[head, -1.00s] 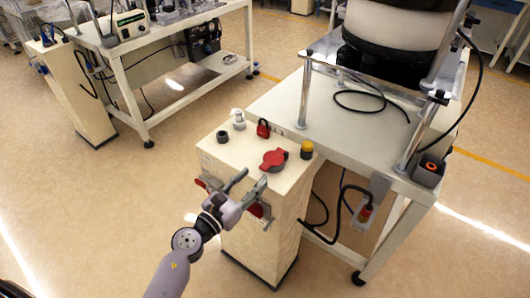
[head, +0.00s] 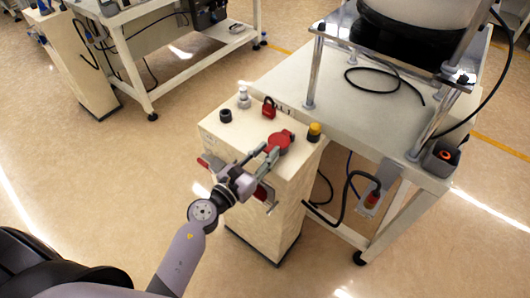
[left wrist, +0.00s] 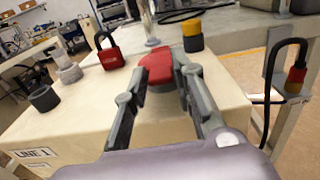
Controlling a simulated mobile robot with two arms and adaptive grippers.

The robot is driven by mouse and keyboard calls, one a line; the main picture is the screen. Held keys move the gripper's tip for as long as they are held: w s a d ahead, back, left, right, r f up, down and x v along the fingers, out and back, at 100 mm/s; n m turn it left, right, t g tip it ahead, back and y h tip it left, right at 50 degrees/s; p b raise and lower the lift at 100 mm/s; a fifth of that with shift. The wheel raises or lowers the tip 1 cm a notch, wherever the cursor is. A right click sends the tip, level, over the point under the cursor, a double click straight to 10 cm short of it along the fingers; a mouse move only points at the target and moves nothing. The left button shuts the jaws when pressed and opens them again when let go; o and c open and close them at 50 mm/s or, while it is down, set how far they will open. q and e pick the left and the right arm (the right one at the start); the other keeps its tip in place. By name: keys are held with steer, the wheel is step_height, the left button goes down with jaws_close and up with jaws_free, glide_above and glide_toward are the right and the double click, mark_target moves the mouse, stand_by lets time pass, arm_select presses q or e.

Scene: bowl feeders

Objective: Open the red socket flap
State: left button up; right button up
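The red socket flap (head: 279,142) lies on top of a cream cabinet (head: 232,142), near its right side. My left gripper (head: 263,153) is at the near edge of the flap, low over the cabinet top. In the left wrist view its two fingers (left wrist: 161,74) are spread, one to each side of the flap's near part. I cannot tell whether a fingertip touches it. My right gripper is not in view.
A black knob (head: 225,115), a pale knob (head: 243,98), a red padlock (head: 268,108) and a yellow-topped button (head: 314,131) stand around the flap. Red-handled levers are on the cabinet front. A table (head: 300,80) with metal posts adjoins the cabinet behind and right.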

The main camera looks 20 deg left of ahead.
arm_select(q)
jaws_close()
stand_by(0.4)
